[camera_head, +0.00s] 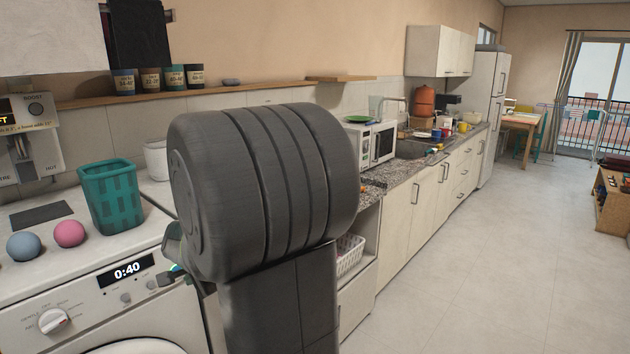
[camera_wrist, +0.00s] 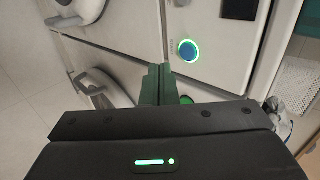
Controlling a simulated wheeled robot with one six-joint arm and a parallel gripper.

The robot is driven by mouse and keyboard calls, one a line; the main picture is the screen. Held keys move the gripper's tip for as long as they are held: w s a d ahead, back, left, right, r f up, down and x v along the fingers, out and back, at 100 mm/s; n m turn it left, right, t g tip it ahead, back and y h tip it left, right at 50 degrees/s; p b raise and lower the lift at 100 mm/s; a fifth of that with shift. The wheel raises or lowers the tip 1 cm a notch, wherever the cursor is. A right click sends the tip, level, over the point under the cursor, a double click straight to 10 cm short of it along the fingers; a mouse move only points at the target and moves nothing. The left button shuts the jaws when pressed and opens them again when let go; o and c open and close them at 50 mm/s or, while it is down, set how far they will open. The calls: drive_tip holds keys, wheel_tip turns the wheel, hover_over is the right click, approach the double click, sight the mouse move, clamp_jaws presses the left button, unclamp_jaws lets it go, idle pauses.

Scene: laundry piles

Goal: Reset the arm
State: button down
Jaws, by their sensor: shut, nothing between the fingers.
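My arm fills the middle of the head view as a large dark grey ribbed cylinder on a dark column. My gripper (camera_wrist: 157,84) shows in the wrist view with its two dark green fingers pressed together and nothing between them. In the head view it is mostly hidden behind the arm. A round blue button with a glowing green ring (camera_wrist: 188,51) sits on a white panel just beyond and to the right of the fingertips, apart from them.
The white washing machine (camera_head: 90,307) with a 0:40 display stands left of my arm. On it are a teal basket (camera_head: 112,198), a blue ball (camera_head: 24,247) and a pink ball (camera_head: 69,233). A counter with a microwave (camera_head: 371,144) runs along the wall. The floor (camera_head: 490,265) at right is clear.

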drive_tip(key=shift+v, duration=1.7)
drive_tip(key=shift+s+d+r, duration=0.1)
drive_tip(key=shift+s, duration=0.05)
